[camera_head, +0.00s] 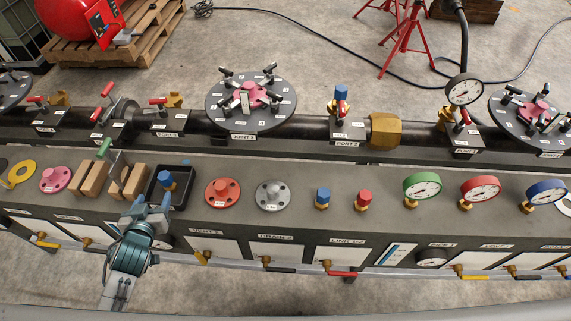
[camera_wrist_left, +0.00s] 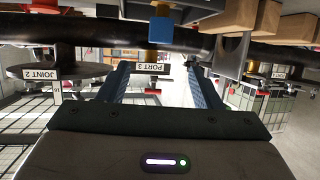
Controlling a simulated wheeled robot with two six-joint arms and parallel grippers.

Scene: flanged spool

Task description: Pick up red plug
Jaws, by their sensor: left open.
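The red plug (camera_head: 363,202) stands upright on a brass base on the bench, right of a blue plug (camera_head: 323,198). Another blue plug (camera_head: 167,181) stands in a black tray (camera_head: 186,192) further left. My left gripper (camera_head: 152,207) is open at the front edge of this tray, well left of the red plug. In the left wrist view, which looks upside down, a blue plug (camera_wrist_left: 160,30) shows ahead, beyond the gap between the open fingers (camera_wrist_left: 157,70). Nothing is held. I cannot pick out the red plug there. My right gripper is not in view.
Wooden blocks (camera_head: 94,178) stand left of the tray. A red flange (camera_head: 222,193) and a grey flange (camera_head: 272,195) lie between tray and plugs. A green gauge (camera_head: 422,187) and other gauges stand right. The pipe (camera_head: 310,128) with valves runs behind.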

